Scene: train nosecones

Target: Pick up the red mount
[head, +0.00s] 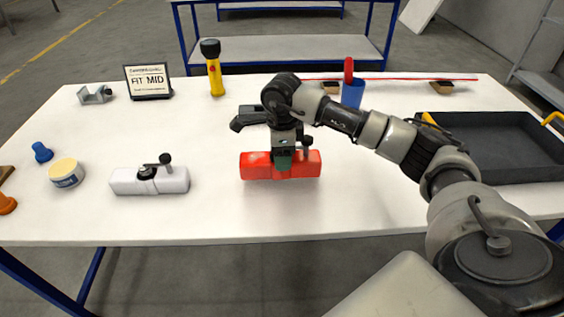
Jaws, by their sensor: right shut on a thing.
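The red mount (257,168) is a red block lying on the white table, near the middle of the front edge. A dark knob shows at its top right. My right gripper (284,160) reaches down onto the middle of the red mount from above and is shut on it. The gripper hides the middle of the block. The mount appears to be at table height; I cannot tell if it is lifted. My left gripper is not in view.
A white mount (150,181) lies to the left, beside a round tub (66,173). A flashlight (213,70) and a "FIT MID" sign (148,82) stand behind. A dark tray (500,148) sits at right, near a blue cup (352,93). The front middle table is clear.

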